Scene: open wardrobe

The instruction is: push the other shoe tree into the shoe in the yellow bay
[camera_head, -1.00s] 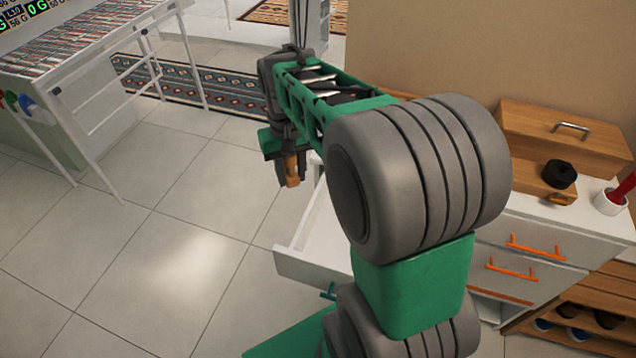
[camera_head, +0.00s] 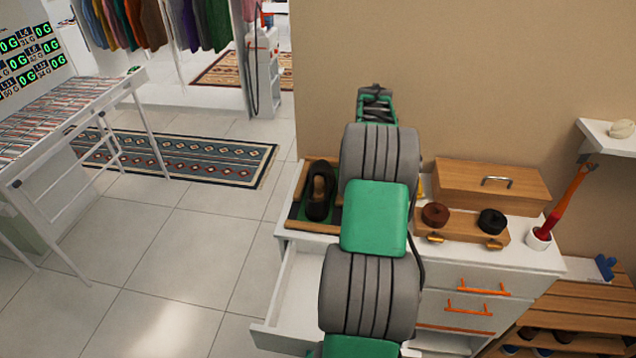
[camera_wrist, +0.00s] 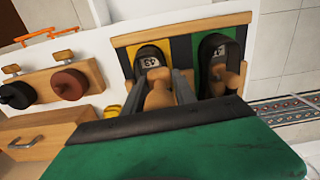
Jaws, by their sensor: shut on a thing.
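In the wrist view my gripper (camera_wrist: 161,88) is shut on a wooden shoe tree (camera_wrist: 159,98). The tree is in front of the heel opening of a dark shoe (camera_wrist: 150,54) marked 43 in the yellow bay (camera_wrist: 184,52). I cannot tell whether the tree's tip is inside it. A second dark shoe (camera_wrist: 219,46) marked 43 lies in the green bay (camera_wrist: 196,64) with a wooden shoe tree (camera_wrist: 224,80) in it. In the head view the green-bay shoe (camera_head: 320,190) shows; my arm hides the yellow bay and my gripper.
The wooden-rimmed tray (camera_head: 312,226) stands on the white dresser, above an open drawer (camera_head: 296,290). To the right are a wooden stand with a brown tin (camera_head: 435,214) and black tin (camera_head: 492,221), a wooden box (camera_head: 490,181) and a white cup (camera_head: 540,238).

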